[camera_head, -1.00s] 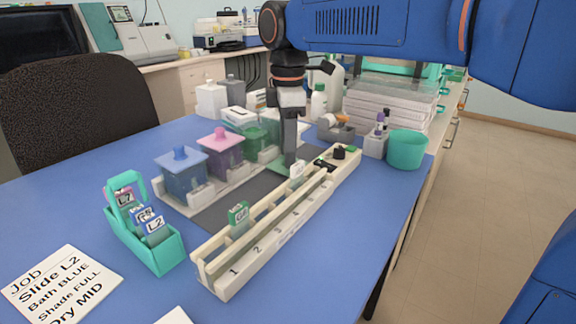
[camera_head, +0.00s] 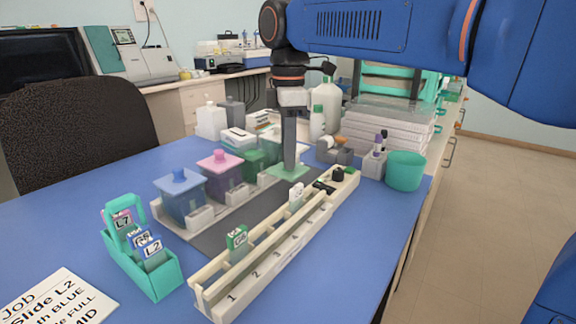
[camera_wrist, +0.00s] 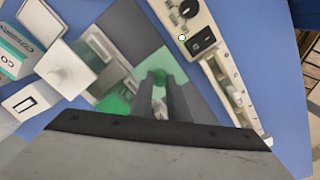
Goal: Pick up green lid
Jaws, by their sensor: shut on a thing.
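The green lid (camera_head: 282,172) is a flat, pale green, see-through plate under the fingertips of my gripper (camera_head: 289,166). My gripper points down and is shut on the lid's knob. In the wrist view the lid (camera_wrist: 160,66) shows just beyond the two dark fingers (camera_wrist: 166,92), with green between them. I cannot tell whether the lid is clear of the dark mat (camera_head: 240,232). The green bath (camera_head: 257,160) stands left of the gripper, partly hidden by the purple bath.
The blue bath (camera_head: 180,200) and the pink-lidded purple bath (camera_head: 220,180) stand in a row at left. A long numbered slide rack (camera_head: 268,262) lies at right. A teal slide holder (camera_head: 150,280) is at front left, and a teal cup (camera_head: 404,172) at far right.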

